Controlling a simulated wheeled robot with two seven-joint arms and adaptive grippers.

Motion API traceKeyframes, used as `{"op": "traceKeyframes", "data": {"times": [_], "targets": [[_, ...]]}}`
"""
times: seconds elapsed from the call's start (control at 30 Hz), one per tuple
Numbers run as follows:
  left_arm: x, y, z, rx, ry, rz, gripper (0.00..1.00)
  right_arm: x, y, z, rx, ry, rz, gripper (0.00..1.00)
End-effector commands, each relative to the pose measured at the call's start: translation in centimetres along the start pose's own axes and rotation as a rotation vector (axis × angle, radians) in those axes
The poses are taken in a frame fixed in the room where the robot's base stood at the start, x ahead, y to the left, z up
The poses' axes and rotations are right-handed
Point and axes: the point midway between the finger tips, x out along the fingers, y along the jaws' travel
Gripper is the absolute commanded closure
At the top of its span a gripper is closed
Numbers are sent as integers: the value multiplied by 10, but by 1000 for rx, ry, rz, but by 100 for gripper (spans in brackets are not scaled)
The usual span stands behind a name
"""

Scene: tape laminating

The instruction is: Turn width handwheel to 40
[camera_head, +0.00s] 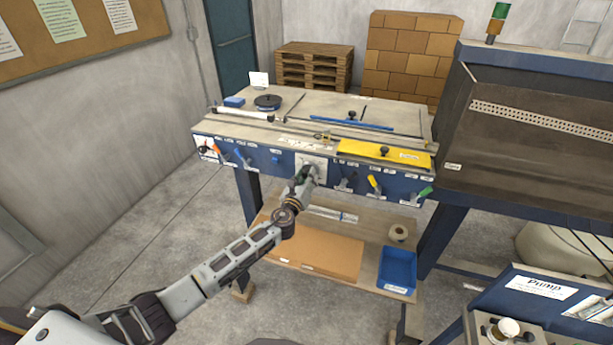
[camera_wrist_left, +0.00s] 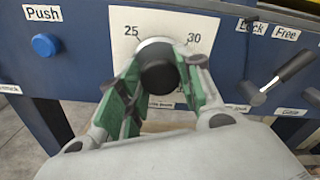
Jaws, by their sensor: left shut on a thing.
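The width handwheel shows in the left wrist view as a round black knob (camera_wrist_left: 158,72) with a pale ring behind it. It sits on a white dial plate (camera_wrist_left: 205,30) marked 25 at upper left and 30 at upper right; other marks are hidden by the fingers and knob. The plate also shows on the blue front panel in the head view (camera_head: 320,163). My left gripper (camera_head: 304,176) is at the plate, its green-padded fingers shut on the knob from both sides. I cannot read a pointer or exact setting. My right gripper is not in view.
Left of the dial is a blue Push button (camera_wrist_left: 44,45); right of it is a black-handled Lock/Free lever (camera_wrist_left: 285,75). Orange, yellow and green levers line the panel. A yellow plate (camera_head: 385,154) lies on the table (camera_head: 300,105) above. The lower shelf holds a blue bin (camera_head: 397,270).

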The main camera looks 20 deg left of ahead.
Motion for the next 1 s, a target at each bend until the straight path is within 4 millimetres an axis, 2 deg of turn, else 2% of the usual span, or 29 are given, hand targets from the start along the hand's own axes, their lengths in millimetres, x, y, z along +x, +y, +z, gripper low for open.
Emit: {"op": "traceKeyframes", "data": {"times": [0.2, 0.5, 1.0], "targets": [[-1, 0, -1, 192, 4, 0, 88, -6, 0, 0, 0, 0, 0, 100], [-1, 1, -2, 364, 4, 0, 88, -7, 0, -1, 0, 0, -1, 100], [-1, 1, -3, 415, 4, 0, 88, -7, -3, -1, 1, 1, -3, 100]]}}
